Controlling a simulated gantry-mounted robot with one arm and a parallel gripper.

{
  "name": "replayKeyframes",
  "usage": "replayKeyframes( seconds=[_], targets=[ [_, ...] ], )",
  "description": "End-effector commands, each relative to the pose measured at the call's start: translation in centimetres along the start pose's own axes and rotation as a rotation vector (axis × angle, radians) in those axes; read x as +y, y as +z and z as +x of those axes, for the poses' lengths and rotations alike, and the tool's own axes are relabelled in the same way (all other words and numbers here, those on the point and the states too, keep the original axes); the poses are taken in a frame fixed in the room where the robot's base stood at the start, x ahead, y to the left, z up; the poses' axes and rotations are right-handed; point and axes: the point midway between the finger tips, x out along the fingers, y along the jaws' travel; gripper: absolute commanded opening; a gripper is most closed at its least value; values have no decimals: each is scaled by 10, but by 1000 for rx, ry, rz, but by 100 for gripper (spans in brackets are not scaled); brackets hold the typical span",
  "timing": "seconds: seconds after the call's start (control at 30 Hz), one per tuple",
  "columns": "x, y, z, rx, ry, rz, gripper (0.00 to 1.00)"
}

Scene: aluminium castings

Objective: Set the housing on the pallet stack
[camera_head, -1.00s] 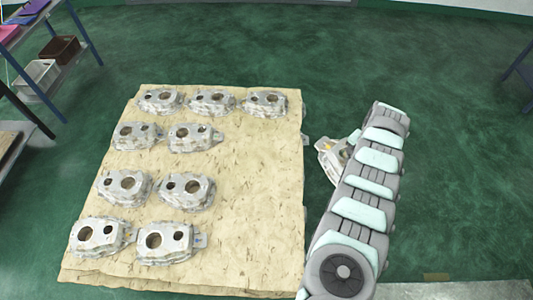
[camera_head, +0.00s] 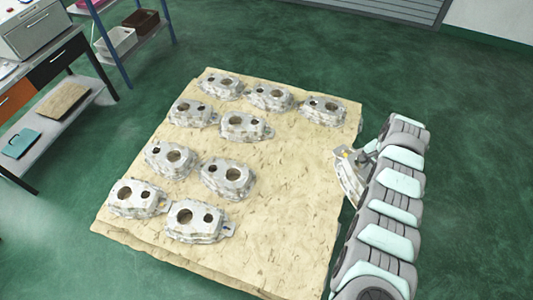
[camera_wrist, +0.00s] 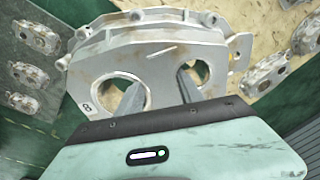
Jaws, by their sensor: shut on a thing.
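The held housing (camera_head: 347,182) is a grey-white casting with brownish stains, partly hidden by my arm in the head view. It is tilted and appears at the right edge of the pallet stack (camera_head: 290,190); its height above it I cannot tell. In the wrist view the held housing (camera_wrist: 160,50) fills the upper middle, with two round holes and a side lug. My gripper (camera_wrist: 160,92) is shut on it, its fingers at the holes. The stack's pale top carries several housings (camera_head: 245,125) in rows, three in the back row and two in each nearer row.
The right part of the stack's top is bare in front of the back-right housing (camera_head: 322,110). A workbench (camera_head: 50,65) and a shelf with bins (camera_head: 118,42) stand at the upper left. Green floor (camera_head: 420,60) surrounds the stack.

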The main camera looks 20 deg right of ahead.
Motion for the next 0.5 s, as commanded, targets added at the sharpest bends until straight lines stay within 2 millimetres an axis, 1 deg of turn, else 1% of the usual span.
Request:
replayKeyframes(
  seconds=[0.07, 0.5],
  targets=[
    [-4, -1, -3, 6, -4, -2, 0],
    [-18, 6, 0, 5, -3, -17, 0]
  ],
)
